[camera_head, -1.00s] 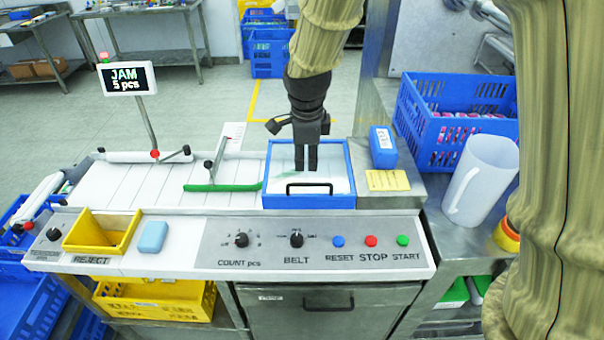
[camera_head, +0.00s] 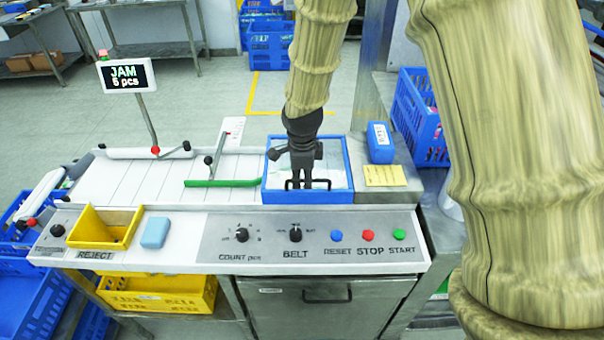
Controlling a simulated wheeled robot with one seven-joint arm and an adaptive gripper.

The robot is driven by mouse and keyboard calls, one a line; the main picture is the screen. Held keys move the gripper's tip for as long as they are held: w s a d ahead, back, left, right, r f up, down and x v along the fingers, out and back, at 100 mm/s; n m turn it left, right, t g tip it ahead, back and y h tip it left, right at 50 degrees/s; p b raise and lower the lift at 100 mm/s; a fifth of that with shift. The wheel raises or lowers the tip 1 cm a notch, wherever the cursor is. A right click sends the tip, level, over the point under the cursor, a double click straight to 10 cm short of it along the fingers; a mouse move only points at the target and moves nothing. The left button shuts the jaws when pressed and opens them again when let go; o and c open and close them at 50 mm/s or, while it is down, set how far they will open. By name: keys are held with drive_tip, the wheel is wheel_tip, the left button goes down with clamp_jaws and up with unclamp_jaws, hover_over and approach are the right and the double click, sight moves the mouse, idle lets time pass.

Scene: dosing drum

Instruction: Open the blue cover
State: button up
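The blue cover (camera_head: 308,197) is a blue square frame with a clear pane and a black handle (camera_head: 293,184) near its front edge. It lies flat on the machine top, right of the white belt, and looks closed. My gripper (camera_head: 303,184) points down over the pane, its dark fingers at the handle. The fingers overlap the handle in this view. I cannot tell whether they are around it, or whether they are open or shut.
A display (camera_head: 127,76) reads JAM, 5 pcs. The front panel has knobs and blue, red and green buttons (camera_head: 368,235). A blue box (camera_head: 380,143) and a yellow note (camera_head: 384,175) sit right of the cover. A yellow reject bin (camera_head: 104,227) is at left.

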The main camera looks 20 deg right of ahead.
drive_tip(key=shift+f, duration=0.25)
drive_tip(key=shift+c, duration=0.2)
clamp_jaws()
drive_tip(key=shift+w+r, duration=0.1)
drive_tip(key=shift+r, duration=0.05)
